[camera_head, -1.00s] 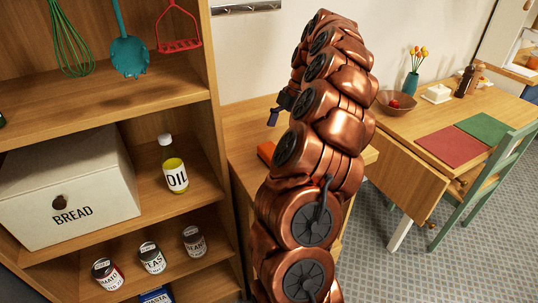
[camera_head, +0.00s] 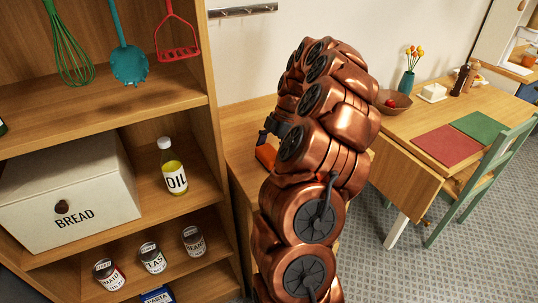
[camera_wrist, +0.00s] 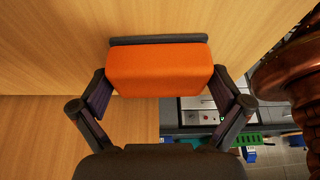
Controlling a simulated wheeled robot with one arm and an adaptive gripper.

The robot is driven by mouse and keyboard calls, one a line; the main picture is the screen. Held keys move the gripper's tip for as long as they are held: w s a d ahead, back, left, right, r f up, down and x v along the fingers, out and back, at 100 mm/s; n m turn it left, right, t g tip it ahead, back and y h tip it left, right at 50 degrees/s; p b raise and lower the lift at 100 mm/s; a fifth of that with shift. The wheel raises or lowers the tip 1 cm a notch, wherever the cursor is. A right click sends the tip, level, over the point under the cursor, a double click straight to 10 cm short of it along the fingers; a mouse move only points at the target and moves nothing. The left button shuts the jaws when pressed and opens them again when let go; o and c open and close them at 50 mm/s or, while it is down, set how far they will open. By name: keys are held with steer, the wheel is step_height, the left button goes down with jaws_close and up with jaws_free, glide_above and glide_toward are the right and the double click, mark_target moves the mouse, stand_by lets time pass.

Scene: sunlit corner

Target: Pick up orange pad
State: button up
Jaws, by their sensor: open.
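The orange pad (camera_wrist: 160,70) is a soft-looking block with a dark strip along its far side, close to the wood surface in the wrist view. In the head view the orange pad (camera_head: 266,156) shows only partly, on the wooden counter behind my arm. My gripper (camera_wrist: 162,98) is open, with one finger at each side of the pad's near end. I cannot tell whether the fingers touch it. In the head view my gripper (camera_head: 274,128) is mostly hidden by my copper arm, just above the pad.
A shelf unit (camera_head: 215,150) with a bread box (camera_head: 70,190), oil bottle (camera_head: 173,168) and several cans stands left of the counter (camera_head: 240,120). To the right is a table (camera_head: 420,130) with a bowl (camera_head: 393,103) and a green chair (camera_head: 490,180).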

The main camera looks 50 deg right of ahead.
mark_target(267, 154)
steer(key=shift+a+f, duration=0.1)
steer(key=shift+f, duration=0.2)
steer(key=shift+c, duration=0.2)
steer(key=c, duration=0.7)
steer(key=shift+r, duration=0.15)
steer(key=shift+r+b, duration=0.75)
steer(key=shift+r, duration=0.75)
steer(key=shift+s+r, duration=0.15)
steer(key=shift+s, duration=0.05)
steer(key=s+a+r+b, duration=0.1)
steer(key=s+b, duration=0.3)
steer(key=s, duration=1.1)
steer(key=shift+s+r, duration=0.25)
steer(key=shift+r, duration=0.05)
